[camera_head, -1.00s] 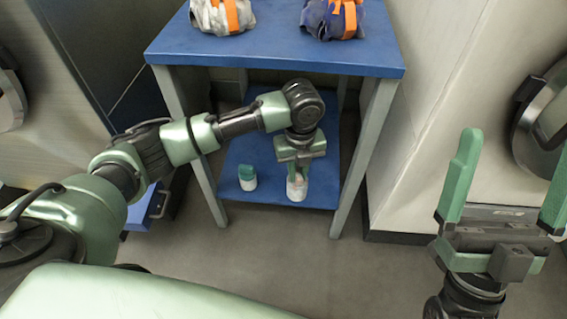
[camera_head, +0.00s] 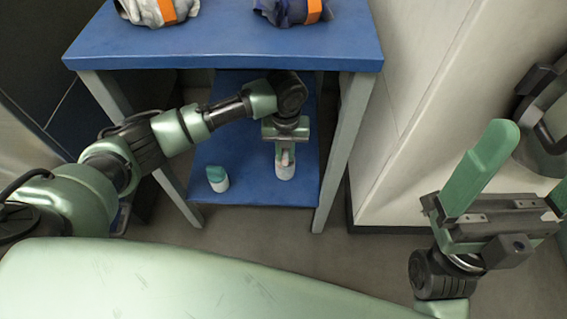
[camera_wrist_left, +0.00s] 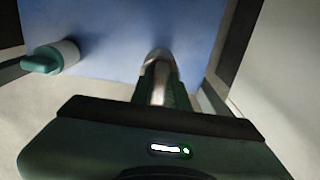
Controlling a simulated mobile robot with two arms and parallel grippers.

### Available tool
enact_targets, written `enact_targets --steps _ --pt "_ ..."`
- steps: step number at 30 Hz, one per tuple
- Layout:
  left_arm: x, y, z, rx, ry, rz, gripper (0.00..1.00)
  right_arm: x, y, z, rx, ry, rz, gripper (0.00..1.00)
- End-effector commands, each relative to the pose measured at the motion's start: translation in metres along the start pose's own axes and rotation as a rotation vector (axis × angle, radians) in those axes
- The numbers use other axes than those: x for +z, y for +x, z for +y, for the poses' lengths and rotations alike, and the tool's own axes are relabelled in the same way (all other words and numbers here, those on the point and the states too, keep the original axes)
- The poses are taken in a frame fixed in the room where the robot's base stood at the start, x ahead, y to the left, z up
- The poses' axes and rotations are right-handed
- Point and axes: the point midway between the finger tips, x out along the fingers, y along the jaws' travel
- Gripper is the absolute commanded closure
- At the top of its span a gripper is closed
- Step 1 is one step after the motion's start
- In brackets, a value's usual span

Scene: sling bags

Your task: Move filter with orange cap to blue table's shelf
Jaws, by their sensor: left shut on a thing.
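My left gripper (camera_head: 286,152) is shut on a white, round filter (camera_head: 285,173) and holds it upright over the blue lower shelf (camera_head: 250,188) of the blue table (camera_head: 230,45). I cannot tell whether the filter's base touches the shelf. Its cap is mostly hidden by the fingers, so its orange colour is not clear. In the left wrist view the held filter (camera_wrist_left: 158,72) shows as a pale strip between the fingers. My right gripper (camera_head: 520,182) is open and empty at the right, away from the table.
Two bags with orange straps, one white (camera_head: 150,12) and one dark blue (camera_head: 285,12), lie on the tabletop. Table legs flank the shelf. A pale cabinet (camera_head: 410,150) stands at right.

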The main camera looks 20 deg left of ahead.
Motion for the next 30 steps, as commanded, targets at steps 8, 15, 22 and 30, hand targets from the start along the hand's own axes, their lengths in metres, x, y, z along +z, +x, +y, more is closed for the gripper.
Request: enact_targets --steps 8,15,22,30 --pt "0.000 0.035 0.000 0.000 -0.002 0.000 1.00 0.002 -0.019 0.000 0.000 0.001 0.008 0.00" --pt "0.001 0.051 0.000 -0.001 0.000 -0.002 1.00 0.004 -0.021 0.000 -0.004 0.000 0.017 0.00" --pt "0.000 0.052 0.000 0.000 -0.001 -0.001 1.00 0.004 -0.020 0.000 -0.005 0.000 0.017 0.00" --pt "0.000 0.054 0.000 0.000 -0.001 -0.001 0.62 0.004 -0.020 0.000 -0.004 0.000 0.017 0.00"
